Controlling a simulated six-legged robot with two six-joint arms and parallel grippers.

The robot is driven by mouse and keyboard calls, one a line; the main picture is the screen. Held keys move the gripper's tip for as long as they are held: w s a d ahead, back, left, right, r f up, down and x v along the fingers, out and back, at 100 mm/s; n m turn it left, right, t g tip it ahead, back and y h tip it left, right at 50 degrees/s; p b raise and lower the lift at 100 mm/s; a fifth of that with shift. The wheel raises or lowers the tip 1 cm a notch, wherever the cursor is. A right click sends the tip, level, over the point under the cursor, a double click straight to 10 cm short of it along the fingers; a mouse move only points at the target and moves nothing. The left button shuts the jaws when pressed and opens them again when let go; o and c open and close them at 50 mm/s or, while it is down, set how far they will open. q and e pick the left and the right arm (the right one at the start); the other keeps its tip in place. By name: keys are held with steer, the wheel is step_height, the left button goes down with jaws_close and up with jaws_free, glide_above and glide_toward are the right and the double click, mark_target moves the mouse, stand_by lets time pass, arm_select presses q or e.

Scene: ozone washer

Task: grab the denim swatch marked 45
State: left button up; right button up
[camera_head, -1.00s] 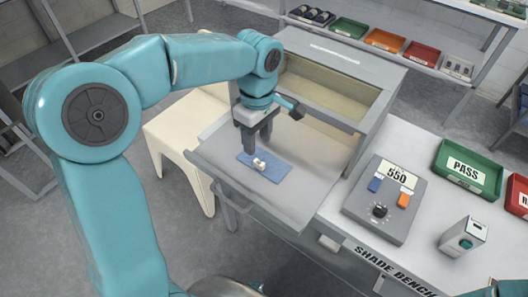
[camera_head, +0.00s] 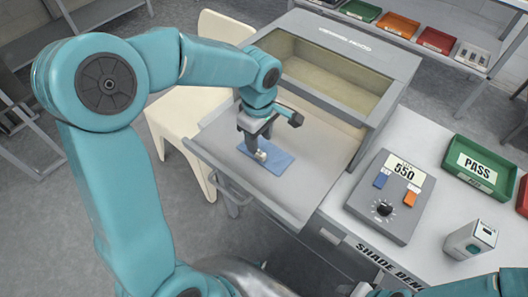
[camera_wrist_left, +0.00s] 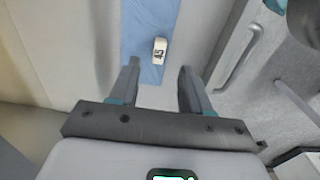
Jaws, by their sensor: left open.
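The denim swatch (camera_head: 276,162) is a flat blue cloth lying on the grey pull-out shelf of the viewing hood. In the left wrist view the swatch (camera_wrist_left: 150,70) bears a small white block (camera_wrist_left: 160,50) marked 45. My left gripper (camera_head: 254,147) is over the swatch's left part, close to the block. In the wrist view its two fingers (camera_wrist_left: 157,80) are apart with nothing between them, and the block lies just beyond the fingertips. Whether the fingertips touch the cloth cannot be told. My right gripper is not clearly seen.
The viewing hood (camera_head: 345,45) stands behind the shelf (camera_head: 300,195). A cream chair (camera_head: 185,110) is at the left. On the bench at the right are a grey control box (camera_head: 400,175) reading 550, a green PASS tray (camera_head: 478,168) and a small white device (camera_head: 470,240).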

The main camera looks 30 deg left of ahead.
mark_target(260, 153)
arm_select(q)
steer(key=shift+w+f, duration=0.1)
steer(key=shift+f, duration=0.35)
step_height(260, 153, down, 4)
steer(key=shift+r, duration=0.1)
steer(key=shift+f, duration=0.5)
jaws_close()
steer(key=shift+r, duration=0.15)
